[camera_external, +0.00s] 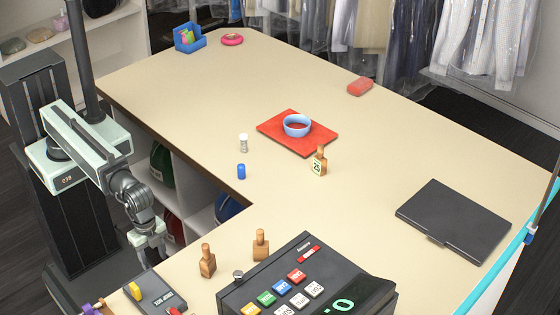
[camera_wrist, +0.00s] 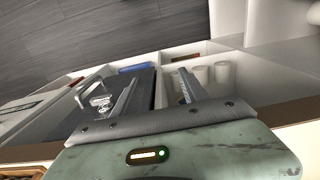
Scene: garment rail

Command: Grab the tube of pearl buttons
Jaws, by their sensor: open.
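A small clear tube with pale contents (camera_external: 243,143), which looks like the tube of pearl buttons, stands upright near the inner edge of the counter. My gripper (camera_external: 153,254) hangs low at the left, beside the counter's inner edge, well apart from the tube. In the wrist view my gripper (camera_wrist: 157,84) shows two separated fingers with nothing held between them. The tube is not recognisable in the wrist view, which looks toward the floor and shelving.
A blue cylinder (camera_external: 241,171) stands just in front of the tube. Wooden pegs (camera_external: 207,261) and a cash register (camera_external: 300,285) stand at the front.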

